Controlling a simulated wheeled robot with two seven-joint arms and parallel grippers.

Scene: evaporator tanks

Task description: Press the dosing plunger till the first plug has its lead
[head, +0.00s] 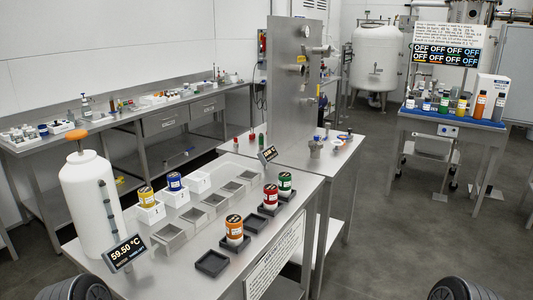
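A white tank (92,200) with a rounded shoulder stands at the left end of the near steel table. An orange cap or knob (76,135) sits raised on a stem at its top; I cannot tell for certain that it is the dosing plunger. A display (124,253) in front of the tank reads 59.50 °C. No plug or lead can be made out at this size. Neither gripper is in view; only dark rounded parts, which seem to be mine, show at the bottom corners.
The near table (200,281) holds yellow (146,197), blue (174,182), orange (234,228), red (271,194) and green (285,181) jars, and empty trays. An upright steel panel (292,90) stands behind. A side table (470,135) holds bottles at right. Open floor (400,230) lies at right.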

